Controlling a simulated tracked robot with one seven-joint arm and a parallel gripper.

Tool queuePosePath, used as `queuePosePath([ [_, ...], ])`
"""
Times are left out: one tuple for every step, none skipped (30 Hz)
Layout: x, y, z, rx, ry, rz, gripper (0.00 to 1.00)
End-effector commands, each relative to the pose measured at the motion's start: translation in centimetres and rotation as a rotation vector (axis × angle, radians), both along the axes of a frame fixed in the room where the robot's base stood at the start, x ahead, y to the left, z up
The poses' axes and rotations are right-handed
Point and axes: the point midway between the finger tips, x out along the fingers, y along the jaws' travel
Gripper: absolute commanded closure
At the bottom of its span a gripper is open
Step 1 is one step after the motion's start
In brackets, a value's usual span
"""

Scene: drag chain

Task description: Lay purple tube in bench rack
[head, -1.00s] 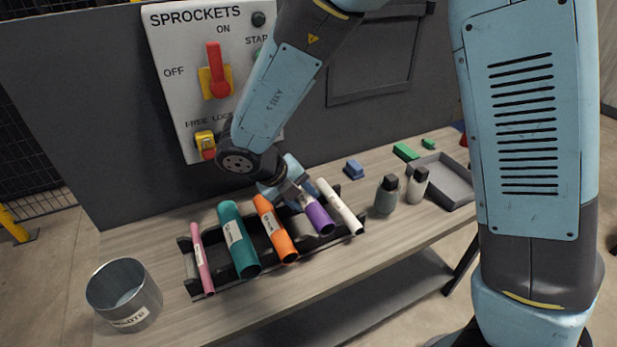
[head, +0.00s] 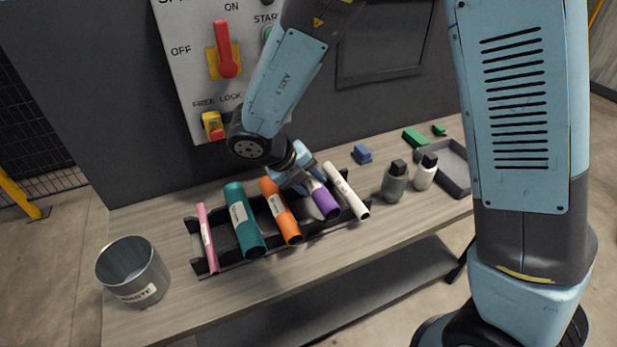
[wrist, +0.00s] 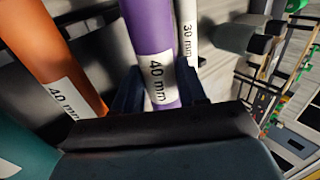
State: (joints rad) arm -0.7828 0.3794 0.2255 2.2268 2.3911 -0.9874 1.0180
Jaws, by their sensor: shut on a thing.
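The purple tube (head: 326,203) lies in the black bench rack (head: 213,265), between the orange tube (head: 283,217) and the white tube (head: 345,190). My gripper (head: 300,180) comes down on its upper part and is shut on it. In the wrist view the purple tube (wrist: 150,30) stands between my two dark fingers (wrist: 160,88), with its "40 mm" label close to the palm. My gripper hides the tube's far end in the head view. I cannot tell whether the tube rests fully on the rack.
A teal tube (head: 243,225) and a thin pink tube (head: 206,240) lie further left in the rack. A metal waste can (head: 135,272) stands at the bench's left.

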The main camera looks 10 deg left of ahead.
Motion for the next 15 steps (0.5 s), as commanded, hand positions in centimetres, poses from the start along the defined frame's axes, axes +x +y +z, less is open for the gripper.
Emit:
queuePosePath([
  [0.0, 0.0, -0.3, -0.001, 0.000, 0.002, 1.00],
  [0.0, 0.0, -0.5, -0.001, 0.000, 0.002, 1.00],
  [0.0, 0.1, -0.8, -0.001, 0.000, 0.002, 1.00],
  [-0.1, 0.1, -1.0, -0.001, 0.000, 0.002, 1.00],
  [-0.1, 0.1, -1.2, -0.001, 0.001, 0.002, 1.00],
  [-0.1, 0.1, -1.5, -0.001, 0.001, 0.002, 1.00],
  [-0.1, 0.1, -1.7, 0.000, 0.001, 0.003, 1.00],
  [-0.1, 0.1, -1.8, -0.001, 0.001, 0.004, 1.00],
  [-0.1, 0.2, -2.1, 0.000, 0.000, 0.004, 1.00],
  [-0.1, 0.2, -2.2, -0.001, 0.000, 0.004, 1.00],
  [-0.1, 0.2, -2.4, -0.001, 0.000, 0.004, 1.00],
  [-0.1, 0.2, -2.7, -0.001, 0.000, 0.004, 1.00],
  [-0.1, 0.2, -2.8, -0.001, 0.000, 0.004, 1.00],
  [-0.1, 0.2, -3.0, -0.001, 0.000, 0.004, 1.00],
  [-0.1, 0.2, -3.2, -0.002, 0.001, 0.005, 1.00],
])
